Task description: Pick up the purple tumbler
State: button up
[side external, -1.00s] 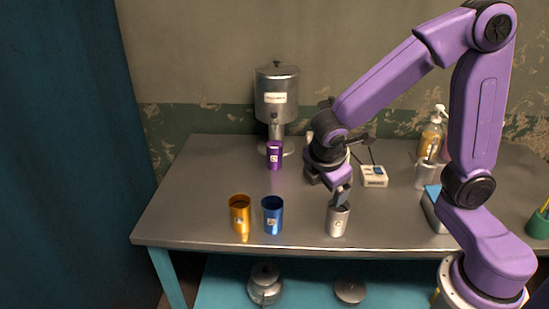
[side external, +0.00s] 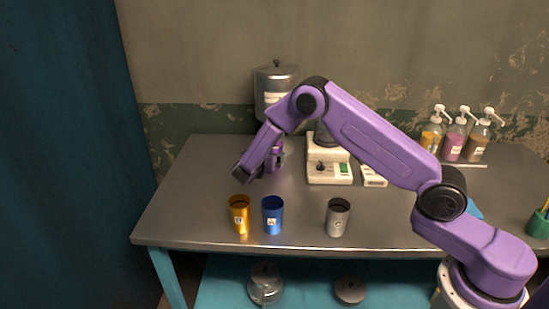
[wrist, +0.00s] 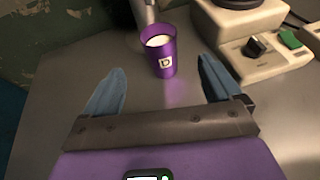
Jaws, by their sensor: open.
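The purple tumbler (wrist: 159,56) stands upright in the wrist view, with a white letter label and white contents near its rim. My gripper (wrist: 161,82) is open, its two blue fingers spread to the left and right. The tumbler stands ahead of the fingertips, roughly centred between them, and is not gripped. In the side view the purple tumbler (side external: 281,155) is mostly hidden behind my purple arm, in front of the metal dispenser (side external: 275,85). My fingers cannot be clearly made out there.
A white machine (side external: 329,168) with a green switch stands right of the purple tumbler. A gold tumbler (side external: 239,215), a blue tumbler (side external: 272,216) and a silver tumbler (side external: 337,218) stand near the table's front. Pump bottles (side external: 455,137) are at the back right. The table's left side is clear.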

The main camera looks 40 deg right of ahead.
aim_at(273, 151)
jog(key=x, duration=0.6)
jog(key=shift+w+d+f, duration=0.1)
jog(key=shift+d, duration=0.05)
jog(key=shift+x, duration=2.65)
jog(key=shift+f, duration=0.2)
jog(key=c, duration=1.3)
jog(key=shift+r, duration=0.1)
